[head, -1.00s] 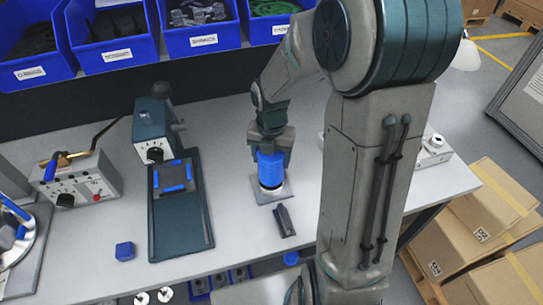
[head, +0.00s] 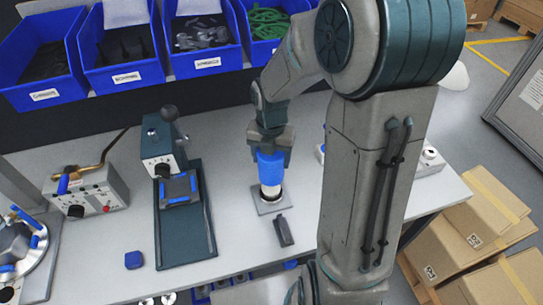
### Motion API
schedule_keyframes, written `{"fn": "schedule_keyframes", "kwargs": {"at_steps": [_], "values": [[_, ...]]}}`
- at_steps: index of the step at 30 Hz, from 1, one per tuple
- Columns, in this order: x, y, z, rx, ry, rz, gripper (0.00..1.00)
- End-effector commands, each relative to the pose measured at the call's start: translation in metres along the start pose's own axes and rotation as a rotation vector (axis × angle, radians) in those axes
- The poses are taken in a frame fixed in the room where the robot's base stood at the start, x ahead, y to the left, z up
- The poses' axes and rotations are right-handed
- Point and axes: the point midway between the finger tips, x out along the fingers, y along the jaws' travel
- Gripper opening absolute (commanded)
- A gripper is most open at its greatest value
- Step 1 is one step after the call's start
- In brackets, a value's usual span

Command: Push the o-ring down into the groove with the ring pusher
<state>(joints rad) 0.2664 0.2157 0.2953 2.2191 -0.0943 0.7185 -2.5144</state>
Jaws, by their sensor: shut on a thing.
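My gripper (head: 270,143) points down and is shut on the blue ring pusher (head: 270,168), which it holds upright over a small plate. A pale cylindrical part (head: 271,190) shows below the blue; I cannot tell whether it belongs to the pusher or to the housing. The grey square base plate (head: 262,208) lies on the bench under it. The o-ring and the groove are too small or hidden to make out, and so is any contact between pusher and housing.
A dark elongated part (head: 283,231) lies just in front of the plate. A lever press (head: 185,215) stands to the left, with a blue block (head: 134,260) beside it. A control box (head: 88,192) is farther left. Blue bins (head: 207,62) line the back. Bare bench lies between press and plate.

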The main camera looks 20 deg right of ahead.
Motion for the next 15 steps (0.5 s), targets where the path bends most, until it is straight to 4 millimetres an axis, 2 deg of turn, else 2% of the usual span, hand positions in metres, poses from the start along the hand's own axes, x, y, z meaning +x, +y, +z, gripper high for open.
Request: {"fn": "schedule_keyframes", "kwargs": {"at_steps": [1, 15], "values": [[-0.006, 0.0, 0.0, 0.0, -0.001, 0.0, 0.4], [-0.033, 0.0, 0.001, 0.0, -0.002, 0.001, 0.4]]}}
